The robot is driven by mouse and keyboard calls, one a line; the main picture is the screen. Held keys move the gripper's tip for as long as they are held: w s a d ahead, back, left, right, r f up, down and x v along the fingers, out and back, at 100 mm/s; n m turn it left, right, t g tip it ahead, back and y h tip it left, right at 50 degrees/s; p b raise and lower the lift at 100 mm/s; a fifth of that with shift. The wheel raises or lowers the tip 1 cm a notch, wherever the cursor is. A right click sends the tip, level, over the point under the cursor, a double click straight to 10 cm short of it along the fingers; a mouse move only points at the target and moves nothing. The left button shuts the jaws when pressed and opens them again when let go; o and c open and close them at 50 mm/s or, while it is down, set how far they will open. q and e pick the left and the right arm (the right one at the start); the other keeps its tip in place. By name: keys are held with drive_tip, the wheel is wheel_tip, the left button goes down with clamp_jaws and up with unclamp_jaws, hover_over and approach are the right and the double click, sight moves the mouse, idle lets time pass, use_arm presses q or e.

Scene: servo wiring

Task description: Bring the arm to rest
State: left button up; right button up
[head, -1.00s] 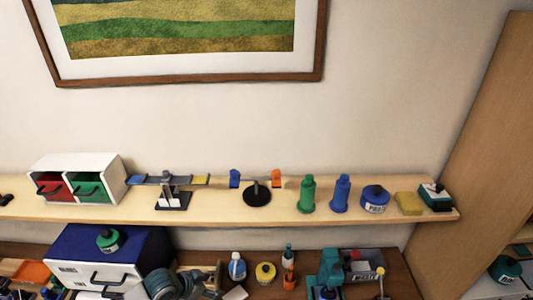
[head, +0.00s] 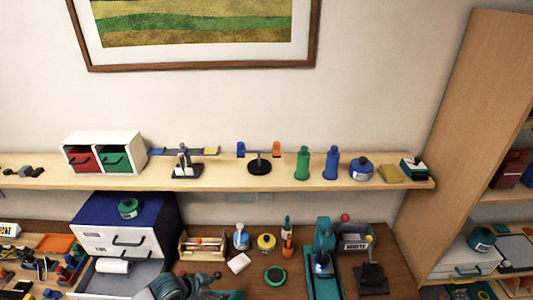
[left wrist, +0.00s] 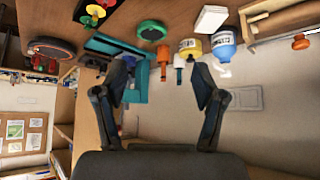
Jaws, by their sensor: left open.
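My left gripper (head: 190,287) shows at the bottom edge of the head view, in front of the workbench and beside the open drawer (head: 118,280). Its arm is mostly cut off below the frame. In the left wrist view the two dark fingers of my left gripper (left wrist: 160,85) stand wide apart with nothing between them. The bench items beyond them look clear of the fingers. My right gripper is in neither view.
The wooden bench (head: 225,284) holds a blue and white drawer cabinet (head: 160,211), small bottles, a green disc (head: 275,275) and a teal stand (head: 325,235). A shelf (head: 220,180) runs above. A tall wooden side panel (head: 465,130) stands right.

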use_arm(q)
drive_tip(key=s+d+f+n, duration=0.2)
drive_tip(key=s+d+f, duration=0.2)
drive_tip(key=s+f, duration=0.4)
drive_tip(key=s+a+f+n+g+y, duration=0.1)
drive_tip(key=s+a+f+n+y, duration=0.2)
drive_tip(key=s+a, duration=0.35)
drive_tip(key=s+a+f+n+g+y, duration=0.15)
drive_tip(key=s+a+f, duration=0.25)
drive_tip(key=s, duration=0.6)
wheel_tip(320, 180, down, 30)
drive_tip(key=s+d+b, duration=0.1)
drive_tip(key=s+b, duration=0.1)
drive_tip(key=b, duration=0.3)
drive_tip(key=s+a+f+g+b, duration=0.1)
drive_tip(key=s+f+b, duration=0.1)
drive_tip(key=s+f, duration=0.6)
drive_tip(key=s+a+f+g+y+b, duration=0.1)
drive_tip(key=s+a+f+b, duration=0.1)
drive_tip(key=s+f, duration=0.7)
wheel_tip(320, 180, down, 4)
drive_tip(key=shift+s+r+b, duration=0.1)
drive_tip(key=shift+s+b, duration=0.15)
drive_tip(key=shift+b, duration=0.2)
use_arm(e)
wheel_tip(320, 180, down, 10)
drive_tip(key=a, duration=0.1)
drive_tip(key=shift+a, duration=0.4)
